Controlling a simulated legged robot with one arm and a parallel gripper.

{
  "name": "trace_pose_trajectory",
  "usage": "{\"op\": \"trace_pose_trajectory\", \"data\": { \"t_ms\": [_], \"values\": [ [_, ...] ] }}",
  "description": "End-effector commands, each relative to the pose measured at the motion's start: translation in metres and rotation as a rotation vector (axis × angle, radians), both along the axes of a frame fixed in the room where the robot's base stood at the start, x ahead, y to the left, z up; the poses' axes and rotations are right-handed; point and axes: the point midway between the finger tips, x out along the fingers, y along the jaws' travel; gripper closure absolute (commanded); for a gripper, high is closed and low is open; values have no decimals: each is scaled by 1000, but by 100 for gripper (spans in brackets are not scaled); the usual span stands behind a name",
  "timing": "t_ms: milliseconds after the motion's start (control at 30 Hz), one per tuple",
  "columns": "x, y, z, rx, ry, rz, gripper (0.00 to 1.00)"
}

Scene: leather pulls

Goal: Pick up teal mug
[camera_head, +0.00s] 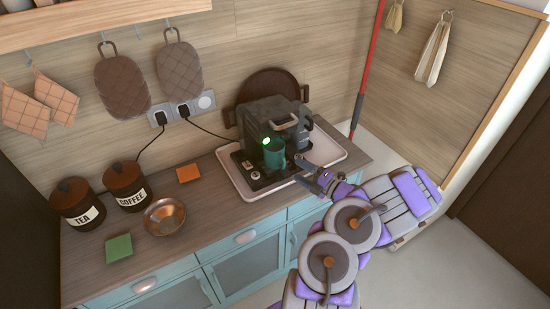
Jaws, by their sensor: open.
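The teal mug (274,152) stands upright on the base of the black coffee maker (262,116), under its glowing green light. My arm reaches in from the lower right. My gripper (303,171) is just right of and slightly in front of the mug, with its fingers pointing left toward it. The gripper is open and appears empty. A small gap seems to lie between the fingertips and the mug, but the contact is too small to tell for sure.
The coffee maker stands on a white-rimmed tray (240,190). A copper bowl (165,216), a green pad (119,248), an orange pad (188,173), a coffee canister (126,186) and a tea canister (77,203) stand left. A red pole (368,70) stands behind right.

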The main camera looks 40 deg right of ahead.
Motion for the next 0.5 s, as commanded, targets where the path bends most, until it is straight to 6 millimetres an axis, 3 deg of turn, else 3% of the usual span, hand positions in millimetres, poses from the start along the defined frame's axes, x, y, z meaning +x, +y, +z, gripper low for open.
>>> {"op": "trace_pose_trajectory", "data": {
  "t_ms": [233, 500],
  "values": [
    [16, 2, -1, -1, -1, 1, 24],
    [53, 7, -4, -3, -1, 3, 24]
  ]
}}
